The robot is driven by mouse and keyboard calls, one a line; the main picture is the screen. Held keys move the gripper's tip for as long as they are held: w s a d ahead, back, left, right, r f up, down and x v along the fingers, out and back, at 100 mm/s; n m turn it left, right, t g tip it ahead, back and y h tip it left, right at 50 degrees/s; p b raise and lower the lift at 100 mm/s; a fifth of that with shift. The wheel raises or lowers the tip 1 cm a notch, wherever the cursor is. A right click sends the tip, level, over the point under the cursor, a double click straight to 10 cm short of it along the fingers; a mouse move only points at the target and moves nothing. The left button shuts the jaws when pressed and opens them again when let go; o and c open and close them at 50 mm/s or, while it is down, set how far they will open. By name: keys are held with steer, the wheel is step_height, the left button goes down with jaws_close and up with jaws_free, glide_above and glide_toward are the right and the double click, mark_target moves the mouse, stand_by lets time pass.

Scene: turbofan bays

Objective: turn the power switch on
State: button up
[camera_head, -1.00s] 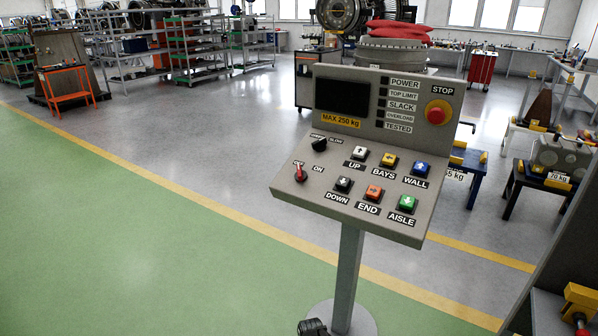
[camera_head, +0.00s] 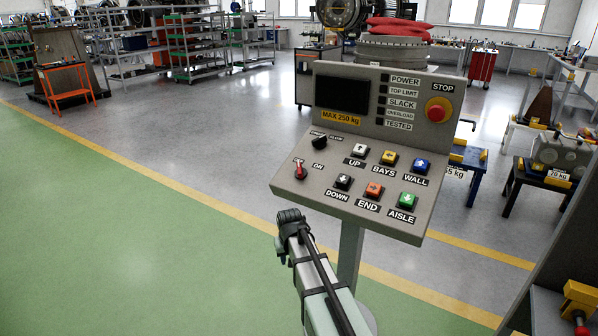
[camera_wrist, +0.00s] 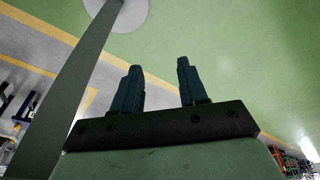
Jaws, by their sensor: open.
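The power switch (camera_head: 300,171) is a small red-handled switch at the left of the sloped face of the grey control panel (camera_head: 330,196). An ON label (camera_head: 319,167) lies to its right; its handle points up, not toward that label. The dark end of my arm shows just below the panel's lower left edge in the head view, apart from the switch; the fingers cannot be made out there. In the wrist view my gripper (camera_wrist: 159,72) has two dark fingers standing apart, with nothing between them. The switch is not in the wrist view.
Several push buttons, including UP (camera_head: 360,151), stand right of the switch, with a dark knob (camera_head: 319,142) above it. A red STOP button (camera_head: 438,110) is at upper right. The panel's post (camera_wrist: 72,85) crosses the wrist view's left side. Green floor left of the panel is clear.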

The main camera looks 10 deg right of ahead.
steer(key=w+r+t, duration=0.1)
steer(key=w+r, duration=0.4)
steer(key=r, duration=0.3)
steer(key=w+r+t, duration=0.1)
steer(key=w+r, duration=0.3)
steer(key=r, duration=0.5)
step_height(320, 180, up, 17)
steer(key=m+g+h, duration=0.1)
steer(key=m+h, duration=0.2)
glide_above(299, 167)
steer(key=s+a, duration=0.4)
steer(key=x, duration=1.3)
steer(key=shift+s+d+f, duration=0.1)
steer(key=shift+s+f, duration=0.05)
steer(key=shift+f, duration=0.05)
steer(key=shift+c, duration=0.3)
jaws_close()
